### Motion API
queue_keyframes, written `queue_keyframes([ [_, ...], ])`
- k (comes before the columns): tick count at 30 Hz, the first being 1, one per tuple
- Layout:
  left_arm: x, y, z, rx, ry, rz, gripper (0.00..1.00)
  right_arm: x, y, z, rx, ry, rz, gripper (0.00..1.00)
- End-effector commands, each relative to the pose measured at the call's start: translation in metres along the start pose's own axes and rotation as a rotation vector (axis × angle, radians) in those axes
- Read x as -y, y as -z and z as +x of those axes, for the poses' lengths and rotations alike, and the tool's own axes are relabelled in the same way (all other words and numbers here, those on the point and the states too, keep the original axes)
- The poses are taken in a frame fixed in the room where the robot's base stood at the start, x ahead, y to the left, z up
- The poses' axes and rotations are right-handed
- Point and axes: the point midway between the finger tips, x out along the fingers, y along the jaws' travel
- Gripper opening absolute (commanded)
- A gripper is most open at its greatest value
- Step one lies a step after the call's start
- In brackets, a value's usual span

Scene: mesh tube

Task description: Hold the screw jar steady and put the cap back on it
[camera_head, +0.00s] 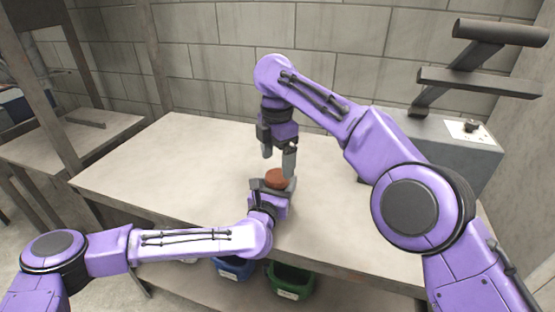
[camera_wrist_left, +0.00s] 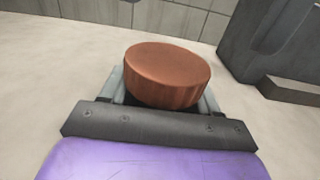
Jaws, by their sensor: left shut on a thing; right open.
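A reddish-brown round piece (camera_head: 277,177), the jar or its cap, stands upright near the table's middle. In the left wrist view the brown piece (camera_wrist_left: 167,75) shows a flat, plain top and ribbed lower side. My left gripper (camera_head: 274,187) is shut on the jar, its grey fingers (camera_wrist_left: 165,95) on either side. I cannot tell where jar and cap meet, as the lower part is hidden by the gripper. My right gripper (camera_head: 278,158) is open, pointing down just above the brown top, with nothing seen between its fingers.
The pale table (camera_head: 165,165) is bare to the left. A grey machine (camera_head: 440,140) with dark bars stands at the right. A block wall (camera_head: 225,60) is behind. A blue bin (camera_head: 233,268) and a green bin (camera_head: 291,280) sit below the front edge.

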Motion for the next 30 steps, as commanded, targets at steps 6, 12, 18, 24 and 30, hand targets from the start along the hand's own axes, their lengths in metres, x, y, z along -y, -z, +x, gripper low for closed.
queue_keyframes([
  [6,0.001,-0.001,0.0,0.002,0.001,0.0,0.0,-0.011,0.021,-0.007,-0.052,-0.024,-0.102,0.87],
  [12,0.001,-0.001,0.0,0.002,0.002,0.0,0.0,-0.001,0.003,-0.034,-0.012,-0.013,-0.258,0.87],
  [18,0.001,-0.001,0.0,0.002,0.002,0.0,0.0,0.001,0.0,-0.034,0.0,0.001,-0.285,0.87],
  [24,0.001,-0.001,0.0,0.002,0.001,0.0,0.0,0.001,-0.001,-0.032,0.0,0.003,-0.282,0.87],
  [30,0.001,-0.001,0.0,0.002,0.002,0.0,0.0,0.001,-0.002,-0.014,-0.003,0.006,-0.281,0.87],
])
